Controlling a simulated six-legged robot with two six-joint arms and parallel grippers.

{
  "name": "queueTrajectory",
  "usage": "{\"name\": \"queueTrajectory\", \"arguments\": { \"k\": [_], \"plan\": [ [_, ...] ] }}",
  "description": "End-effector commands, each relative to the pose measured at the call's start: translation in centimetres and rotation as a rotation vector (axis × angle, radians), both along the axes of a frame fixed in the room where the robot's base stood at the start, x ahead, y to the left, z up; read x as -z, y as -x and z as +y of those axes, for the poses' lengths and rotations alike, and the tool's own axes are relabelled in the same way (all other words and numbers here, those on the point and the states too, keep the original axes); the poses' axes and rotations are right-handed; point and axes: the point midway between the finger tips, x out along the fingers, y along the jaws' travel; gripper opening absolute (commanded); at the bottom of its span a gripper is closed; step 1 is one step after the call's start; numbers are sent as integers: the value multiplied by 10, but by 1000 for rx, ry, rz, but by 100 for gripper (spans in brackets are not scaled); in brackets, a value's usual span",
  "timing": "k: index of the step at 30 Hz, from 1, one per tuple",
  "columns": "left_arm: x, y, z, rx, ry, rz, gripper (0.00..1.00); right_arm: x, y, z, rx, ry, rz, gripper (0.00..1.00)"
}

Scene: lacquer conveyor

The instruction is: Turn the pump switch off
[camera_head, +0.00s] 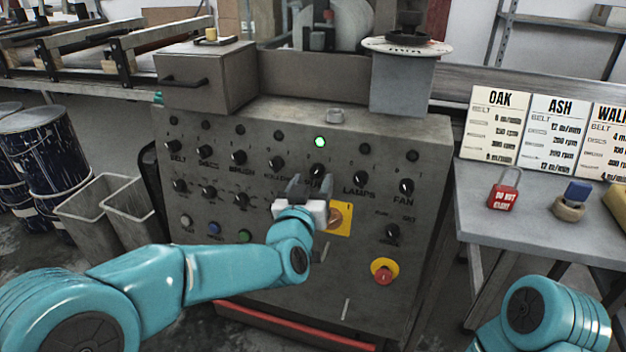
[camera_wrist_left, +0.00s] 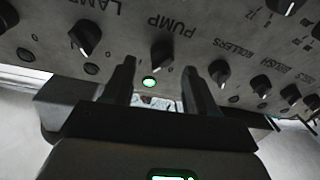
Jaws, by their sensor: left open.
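The pump switch (camera_head: 317,170) is a black rotary knob in the upper row of the grey control panel, below a lit green lamp (camera_head: 320,142). In the left wrist view the panel appears upside down; the knob (camera_wrist_left: 162,53) shows with the word PUMP and the lit lamp (camera_wrist_left: 150,82). My left gripper (camera_head: 311,184) is open and empty in front of the panel, at the knob. In the wrist view its fingers (camera_wrist_left: 173,68) stand on either side of the knob's line, apart from it. The knob's exact setting is too small to tell. My right gripper is out of view.
Similar knobs, including lamps (camera_head: 361,180) and fan (camera_head: 406,187), sit close by. A red emergency button (camera_head: 383,272) is lower right. A side table (camera_head: 540,215) holds a red padlock (camera_head: 503,192) and recipe cards. Grey bins (camera_head: 95,205) stand left.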

Motion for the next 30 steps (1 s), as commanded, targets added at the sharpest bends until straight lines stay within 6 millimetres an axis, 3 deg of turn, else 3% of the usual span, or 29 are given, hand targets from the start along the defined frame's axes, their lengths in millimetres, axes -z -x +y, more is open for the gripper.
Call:
{"name": "queueTrajectory", "arguments": {
  "k": [6, 17, 22, 30],
  "plan": [
    [0, -24, -3, -1, -1, 0, 57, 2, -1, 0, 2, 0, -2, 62],
    [0, -28, -3, -1, -1, 1, 57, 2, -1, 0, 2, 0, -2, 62],
    [0, -28, -3, -1, -1, 1, 2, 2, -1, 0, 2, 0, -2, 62],
    [0, -28, -3, -4, 15, 6, 2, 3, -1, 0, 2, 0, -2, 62]
  ]
}}
